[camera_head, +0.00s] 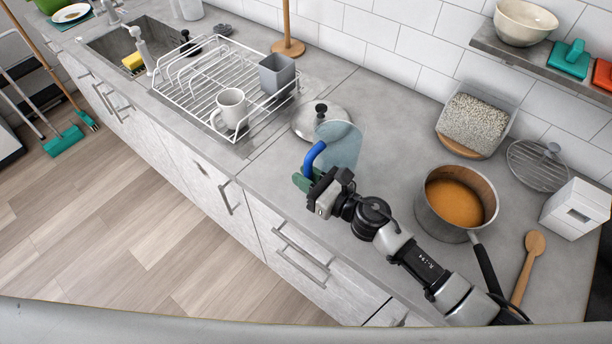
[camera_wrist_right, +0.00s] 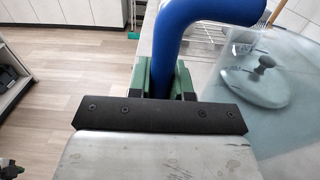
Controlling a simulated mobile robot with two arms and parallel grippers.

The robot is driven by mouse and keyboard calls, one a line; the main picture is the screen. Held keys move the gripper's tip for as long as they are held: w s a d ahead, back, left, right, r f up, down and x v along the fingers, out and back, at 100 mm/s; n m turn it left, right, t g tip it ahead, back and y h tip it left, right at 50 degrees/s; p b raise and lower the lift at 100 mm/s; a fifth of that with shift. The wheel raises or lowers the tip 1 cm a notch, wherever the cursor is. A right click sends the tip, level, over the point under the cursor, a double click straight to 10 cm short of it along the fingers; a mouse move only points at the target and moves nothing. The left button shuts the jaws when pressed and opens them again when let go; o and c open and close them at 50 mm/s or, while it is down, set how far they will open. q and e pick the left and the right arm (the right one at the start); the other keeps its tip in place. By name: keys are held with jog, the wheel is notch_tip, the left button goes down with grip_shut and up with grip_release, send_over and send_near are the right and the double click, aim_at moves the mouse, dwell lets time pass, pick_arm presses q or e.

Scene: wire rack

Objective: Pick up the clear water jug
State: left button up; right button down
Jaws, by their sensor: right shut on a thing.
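The clear water jug (camera_head: 340,146) has a pale blue see-through body and a blue handle (camera_head: 314,156). It is on or just above the grey counter, in front of the pot lid; I cannot tell whether it touches the counter. My right gripper (camera_head: 303,178) is at the handle. In the right wrist view the green fingers (camera_wrist_right: 172,82) are shut on the blue handle (camera_wrist_right: 190,25), with the clear jug body (camera_wrist_right: 290,75) to the right. The handle's lower part is hidden behind the gripper. My left gripper is not in view.
A metal lid (camera_head: 312,122) sits just behind the jug. A white wire rack (camera_head: 200,82) with a white mug (camera_head: 230,108) and a grey cup (camera_head: 277,74) stands to the left. A pot (camera_head: 428,212) of orange soup is right of my arm.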

jog(key=shift+s+d+r, duration=0.1)
jog(key=shift+d+r, duration=0.1)
jog(key=shift+r, duration=0.35)
jog(key=s+d+r+p, duration=0.3)
jog(key=s+d+r, duration=0.3)
jog(key=d, duration=0.3)
jog(key=shift+s+r, duration=0.25)
jog(key=shift+p, duration=0.3)
dwell(0.7)
